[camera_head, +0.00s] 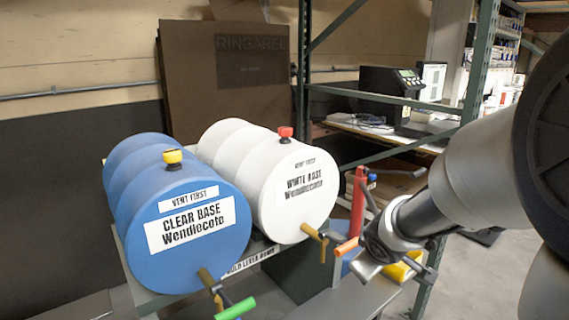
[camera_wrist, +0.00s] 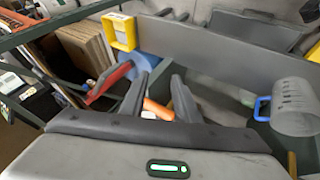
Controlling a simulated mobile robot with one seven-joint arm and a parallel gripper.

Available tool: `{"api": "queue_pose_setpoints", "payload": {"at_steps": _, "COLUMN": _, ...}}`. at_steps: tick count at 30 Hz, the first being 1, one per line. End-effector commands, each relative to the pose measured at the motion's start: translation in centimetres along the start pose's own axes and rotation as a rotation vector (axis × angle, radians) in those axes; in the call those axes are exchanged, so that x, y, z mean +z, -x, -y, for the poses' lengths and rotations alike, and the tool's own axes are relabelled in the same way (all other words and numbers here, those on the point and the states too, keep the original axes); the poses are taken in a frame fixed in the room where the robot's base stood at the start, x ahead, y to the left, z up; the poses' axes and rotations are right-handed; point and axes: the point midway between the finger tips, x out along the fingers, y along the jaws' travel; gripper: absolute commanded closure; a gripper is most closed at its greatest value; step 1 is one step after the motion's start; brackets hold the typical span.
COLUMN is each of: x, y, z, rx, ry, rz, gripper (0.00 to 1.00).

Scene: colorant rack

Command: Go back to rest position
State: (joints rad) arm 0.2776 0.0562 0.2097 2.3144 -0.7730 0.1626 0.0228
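My gripper (camera_wrist: 160,86) shows in the wrist view with its two dark fingers apart. An orange handle (camera_wrist: 158,108) shows between and beyond them; I cannot tell whether they touch it. In the head view my arm comes in from the right, and its wrist (camera_head: 392,238) is low, right of the drums, close to the orange handle (camera_head: 346,247). The blue CLEAR BASE drum (camera_head: 185,260) and the white WHITE BASE drum (camera_head: 295,215) lie side by side on the rack, with a yellow and a red cap on top.
A green-handled tap (camera_head: 236,309) sticks out under the blue drum. A red upright part (camera_head: 357,205) stands behind my wrist. Green rack posts (camera_head: 478,70) rise behind the arm. A clear cup with a blue handle (camera_wrist: 263,108) is at the right of the wrist view.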

Motion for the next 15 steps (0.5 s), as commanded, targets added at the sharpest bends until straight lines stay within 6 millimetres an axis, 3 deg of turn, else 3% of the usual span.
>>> {"api": "queue_pose_setpoints", "payload": {"at_steps": 1, "x": 0.4, "y": 3.0, "z": -0.7, "rx": 0.039, "ry": -0.051, "rz": 0.021, "gripper": 0.71}}
{"api": "queue_pose_setpoints", "payload": {"at_steps": 6, "x": 3.3, "y": 11.1, "z": 0.5, "rx": 0.057, "ry": -0.264, "rz": 0.097, "gripper": 0.71}}
{"api": "queue_pose_setpoints", "payload": {"at_steps": 9, "x": 4.7, "y": 14.4, "z": 2.3, "rx": 0.020, "ry": -0.365, "rz": 0.114, "gripper": 0.71}}
{"api": "queue_pose_setpoints", "payload": {"at_steps": 15, "x": 6.3, "y": 19.1, "z": 5.7, "rx": -0.072, "ry": -0.546, "rz": 0.111, "gripper": 0.71}}
